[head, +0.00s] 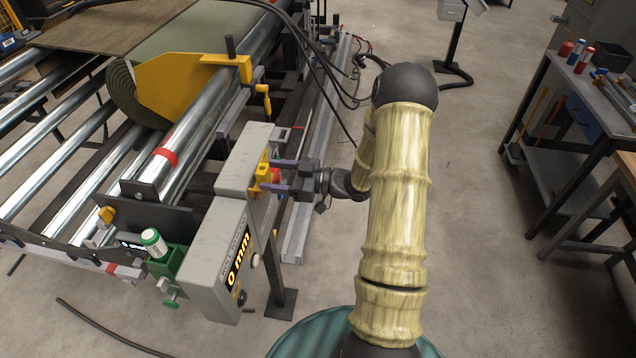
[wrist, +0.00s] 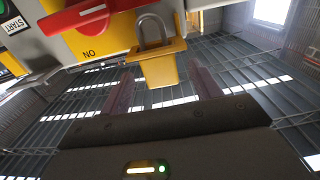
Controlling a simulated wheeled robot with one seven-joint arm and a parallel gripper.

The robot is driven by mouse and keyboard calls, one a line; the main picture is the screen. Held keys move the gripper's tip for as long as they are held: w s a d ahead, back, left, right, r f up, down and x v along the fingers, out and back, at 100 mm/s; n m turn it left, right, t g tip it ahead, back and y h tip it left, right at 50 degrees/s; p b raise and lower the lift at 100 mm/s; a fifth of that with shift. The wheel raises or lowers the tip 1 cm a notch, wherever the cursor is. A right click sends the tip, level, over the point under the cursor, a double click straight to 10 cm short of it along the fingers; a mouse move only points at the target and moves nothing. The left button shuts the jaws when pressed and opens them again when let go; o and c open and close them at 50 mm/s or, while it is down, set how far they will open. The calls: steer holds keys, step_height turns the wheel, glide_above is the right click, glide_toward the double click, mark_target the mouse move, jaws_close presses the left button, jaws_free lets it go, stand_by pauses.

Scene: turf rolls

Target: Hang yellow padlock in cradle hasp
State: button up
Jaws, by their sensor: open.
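The yellow padlock (wrist: 160,68) shows in the wrist view with its grey shackle uppermost, at the edge of a yellow plate (wrist: 115,32). I cannot tell whether the shackle passes through the hasp. A red handle (wrist: 85,14) lies over the plate just left of the shackle. My gripper (head: 268,176) is at the side of the grey control box in the head view, its purple fingers pointing left. The fingers are open, one on each side of the padlock body in the wrist view, with gaps visible. The padlock and hasp are too small to separate in the head view.
The grey control box (head: 226,225) stands on a post beside the roller machine (head: 180,180). Black cables (head: 325,70) hang behind. A workbench (head: 580,110) stands right; floor between is clear.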

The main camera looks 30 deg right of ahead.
steer(key=b+v, duration=0.3)
steer(key=v, duration=0.9)
steer(key=shift+d, duration=0.1)
stand_by(0.4)
steer(key=w+a+m+h, duration=0.3)
steer(key=w+m+h, duration=0.3)
steer(key=h, duration=0.6)
steer(key=s+a+m+g+h, duration=0.1)
steer(key=s+a+g, duration=0.3)
steer(key=s, duration=0.5)
steer(key=s+a+m+g+h, duration=0.1)
steer(key=s+a+m+g, duration=0.2)
steer(key=s+a, duration=0.3)
steer(key=s+g, duration=0.1)
steer(key=s, duration=0.2)
steer(key=shift+m+h, duration=0.3)
steer(key=shift+m, duration=0.1)
steer(key=shift+d, duration=0.1)
